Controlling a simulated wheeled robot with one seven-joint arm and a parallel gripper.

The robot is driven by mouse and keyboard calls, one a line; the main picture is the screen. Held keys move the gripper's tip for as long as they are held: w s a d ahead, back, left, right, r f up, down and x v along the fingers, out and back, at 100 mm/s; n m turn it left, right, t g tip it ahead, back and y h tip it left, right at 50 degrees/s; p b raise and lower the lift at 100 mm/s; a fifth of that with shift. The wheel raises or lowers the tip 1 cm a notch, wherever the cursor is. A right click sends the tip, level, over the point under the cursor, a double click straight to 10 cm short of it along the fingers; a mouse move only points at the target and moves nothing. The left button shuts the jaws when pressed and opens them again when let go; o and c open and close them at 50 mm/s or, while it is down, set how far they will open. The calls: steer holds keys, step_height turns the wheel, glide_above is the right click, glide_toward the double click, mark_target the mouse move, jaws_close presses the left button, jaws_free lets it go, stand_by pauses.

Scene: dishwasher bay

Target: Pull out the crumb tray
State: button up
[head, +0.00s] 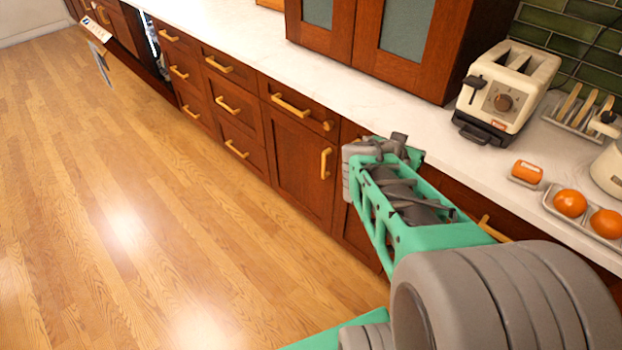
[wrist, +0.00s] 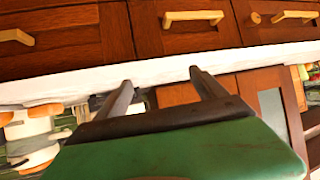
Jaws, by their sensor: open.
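The cream toaster (head: 507,90) stands upright on the white counter at the right of the head view, beside the wall cabinet. The crumb tray (head: 474,134) shows as a dark lip at the toaster's base, facing the counter's front edge. My gripper (wrist: 158,78) is open and empty in the wrist view, its two dark fingers spread apart. In the head view my arm's end is left of the toaster and apart from it, near the counter's front edge; the fingers are hard to make out there. The toaster is not clearly visible in the wrist view.
Drawers with handles line the counter front.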

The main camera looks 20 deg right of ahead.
steer(key=s+a+r+n+g+y+p, duration=0.1)
steer(key=s+a+n+y+p, duration=0.1)
steer(key=a, duration=0.6)
steer(key=s+a+r+n+g+y+p, duration=0.1)
steer(key=s+a+r+n+y+p, duration=0.1)
steer(key=a, duration=0.7)
steer(key=s+a+r+n+g+y+p, duration=0.1)
steer(key=s+a+n+y+p, duration=0.3)
steer(key=a, duration=0.5)
steer(key=shift+s+a+r+n+g+y, duration=0.3)
steer(key=shift+s+r+n, duration=0.1)
steer(key=shift+r+n, duration=0.3)
